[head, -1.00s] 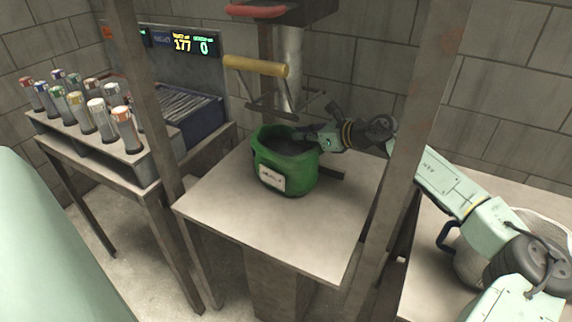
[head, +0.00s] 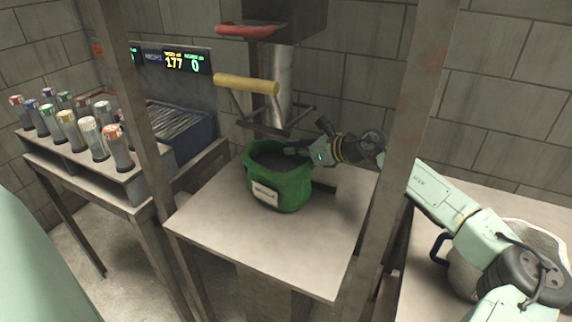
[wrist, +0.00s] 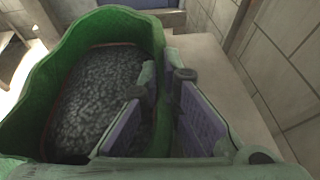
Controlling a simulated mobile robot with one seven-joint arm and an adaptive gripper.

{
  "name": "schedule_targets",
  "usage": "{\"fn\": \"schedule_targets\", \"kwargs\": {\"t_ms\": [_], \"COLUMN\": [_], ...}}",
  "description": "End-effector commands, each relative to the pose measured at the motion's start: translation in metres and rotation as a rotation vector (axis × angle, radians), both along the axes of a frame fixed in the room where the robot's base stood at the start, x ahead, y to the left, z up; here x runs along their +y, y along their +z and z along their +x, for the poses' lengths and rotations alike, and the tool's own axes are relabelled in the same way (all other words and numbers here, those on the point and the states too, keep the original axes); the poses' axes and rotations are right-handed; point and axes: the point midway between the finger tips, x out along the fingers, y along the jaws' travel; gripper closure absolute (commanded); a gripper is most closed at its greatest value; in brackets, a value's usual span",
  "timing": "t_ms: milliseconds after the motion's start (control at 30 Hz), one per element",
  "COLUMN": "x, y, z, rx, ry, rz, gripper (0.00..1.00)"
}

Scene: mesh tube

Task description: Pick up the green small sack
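The green small sack (head: 290,190) stands upright and open on the table, with a pale label on its front and dark grey grainy stuff inside. My gripper (head: 290,150) reaches in from the right over its right rim. In the wrist view the sack (wrist: 30,95) fills the left side. My gripper (wrist: 162,75) has one finger inside the sack and the other outside, with the green wall in the narrow gap between them. The fingers look closed on this wall. The sack still rests on the table.
A yellow handle bar (head: 246,84) and metal frame hang behind and above the sack. Posts rise at the table's sides. A rack of capped tubes (head: 85,165) stands left. A pale mesh container (head: 535,240) is at the right. The table's front (head: 260,245) is clear.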

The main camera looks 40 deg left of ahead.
Motion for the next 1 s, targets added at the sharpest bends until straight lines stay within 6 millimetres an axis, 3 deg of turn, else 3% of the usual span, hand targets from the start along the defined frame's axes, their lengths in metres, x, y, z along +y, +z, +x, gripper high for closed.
{"fn": "schedule_targets", "kwargs": {"t_ms": [467, 1000], "x": [-0.014, -0.068], "y": [0.011, 0.041], "z": [0.002, 0.005], "rx": [-0.004, -0.002], "ry": [-0.001, -0.002], "rz": [0.000, 0.002], "gripper": [1.00, 1.00]}}
